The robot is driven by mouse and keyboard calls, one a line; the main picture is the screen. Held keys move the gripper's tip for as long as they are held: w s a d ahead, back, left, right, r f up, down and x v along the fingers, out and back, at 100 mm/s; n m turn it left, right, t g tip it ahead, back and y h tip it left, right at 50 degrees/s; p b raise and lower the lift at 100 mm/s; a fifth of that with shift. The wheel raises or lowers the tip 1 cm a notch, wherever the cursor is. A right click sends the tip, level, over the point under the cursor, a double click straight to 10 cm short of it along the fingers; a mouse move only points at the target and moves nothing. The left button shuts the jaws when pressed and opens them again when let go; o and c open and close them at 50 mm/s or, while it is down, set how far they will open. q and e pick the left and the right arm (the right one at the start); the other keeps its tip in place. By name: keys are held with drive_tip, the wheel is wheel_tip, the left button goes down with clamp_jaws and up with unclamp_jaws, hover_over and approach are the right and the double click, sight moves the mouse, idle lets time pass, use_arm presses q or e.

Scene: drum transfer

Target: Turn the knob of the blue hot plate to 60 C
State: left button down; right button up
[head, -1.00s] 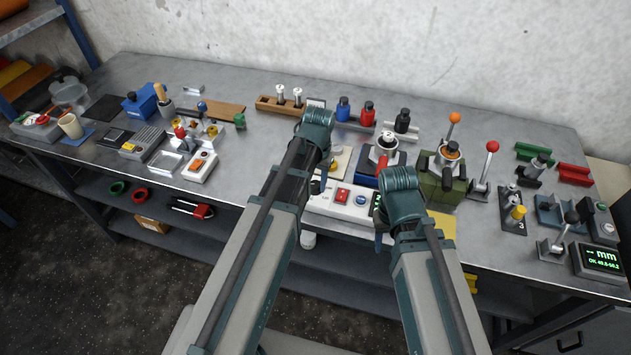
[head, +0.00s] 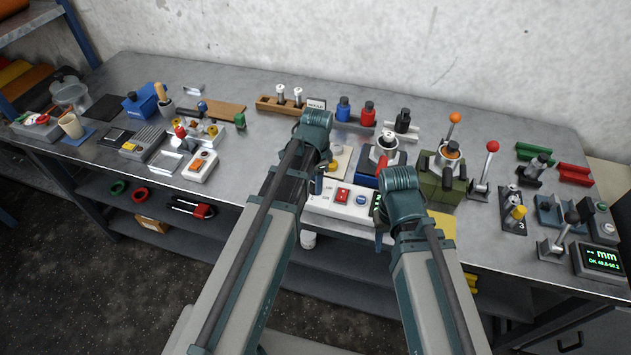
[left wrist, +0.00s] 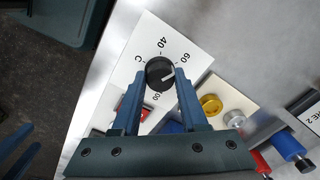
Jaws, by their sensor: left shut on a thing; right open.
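In the left wrist view a black round knob (left wrist: 160,73) with a white pointer line sits on a white panel (left wrist: 143,32) marked C, 40, 60 and 100. The pointer aims right and slightly up, just past the 60 mark toward the part of the scale hidden by a finger. My left gripper (left wrist: 167,76) is shut on this knob, one finger on each side. In the head view my left gripper (head: 317,186) is mostly behind its own wrist, and the hot plate is hidden by that arm; no blue body shows. My right gripper (head: 380,238) is open, largely hidden under its wrist.
A beige plate with a yellow knob (head: 334,166) is close beside the left gripper. A green machine (head: 440,187) and red-knobbed lever (head: 491,147) stand right of the right arm.

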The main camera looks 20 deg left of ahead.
use_arm(q)
drive_tip(key=shift+m, duration=0.4)
drive_tip(key=shift+c, duration=2.2)
unclamp_jaws()
drive_tip(key=shift+r, duration=0.1)
wheel_tip(320, 180, up, 14)
drive_tip(key=p, duration=1.4)
drive_tip(key=shift+s+d, duration=0.15)
drive_tip(key=shift+s, duration=0.1)
drive_tip(key=shift+f, duration=0.25)
